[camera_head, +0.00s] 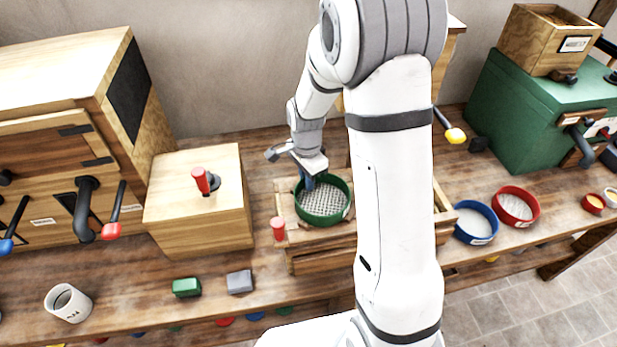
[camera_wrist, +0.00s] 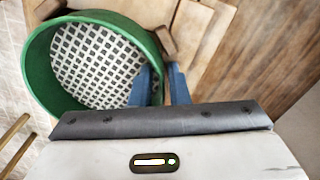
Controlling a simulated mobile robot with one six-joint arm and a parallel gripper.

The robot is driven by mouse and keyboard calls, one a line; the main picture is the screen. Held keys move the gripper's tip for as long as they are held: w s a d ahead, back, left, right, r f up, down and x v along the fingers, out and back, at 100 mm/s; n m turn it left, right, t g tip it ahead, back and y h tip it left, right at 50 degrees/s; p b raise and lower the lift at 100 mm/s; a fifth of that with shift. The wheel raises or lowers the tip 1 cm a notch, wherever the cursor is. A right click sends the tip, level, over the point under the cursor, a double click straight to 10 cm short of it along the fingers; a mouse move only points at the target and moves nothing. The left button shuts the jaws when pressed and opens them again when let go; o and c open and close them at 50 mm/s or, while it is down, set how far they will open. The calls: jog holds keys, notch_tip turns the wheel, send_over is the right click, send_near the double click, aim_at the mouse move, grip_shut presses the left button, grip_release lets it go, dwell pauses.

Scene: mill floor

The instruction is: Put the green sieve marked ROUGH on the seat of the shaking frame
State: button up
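The green sieve (camera_head: 323,219) has a pale mesh floor and sits level on or just above the wooden shaking frame (camera_head: 279,190). Its marking does not show. My gripper (camera_head: 309,181) reaches down to the sieve's back left rim. In the wrist view the green sieve (camera_wrist: 40,75) fills the upper left. There my gripper (camera_wrist: 162,76) has one blue finger inside the sieve wall and one outside, with the wall closely between them. A brown wooden block (camera_wrist: 165,43) stands close to the rim. Whether the sieve is fully seated is hard to see.
A red knob (camera_head: 278,228) stands at the frame's left. Blue (camera_head: 476,222) and red (camera_head: 516,206) sieves lie to the right. A wooden box (camera_head: 200,215), green block (camera_head: 187,287), grey block (camera_head: 239,282) and mug (camera_head: 68,304) are left. My arm hides part of the bench.

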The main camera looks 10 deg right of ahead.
jog(key=shift+o, duration=0.9)
jog(key=shift+r, duration=0.2)
notch_tip(320, 180, up, 10)
jog(key=r+b, duration=0.1)
jog(key=s+d+r+n+t, duration=0.1)
jog(key=s+r+n, duration=0.2)
jog(key=s+n, duration=0.3)
jog(key=s+d+r+n+t, duration=0.2)
jog(key=s+r+n, duration=0.2)
jog(key=s, duration=1)
jog(key=n, duration=0.3)
jog(key=shift+s+n, duration=0.3)
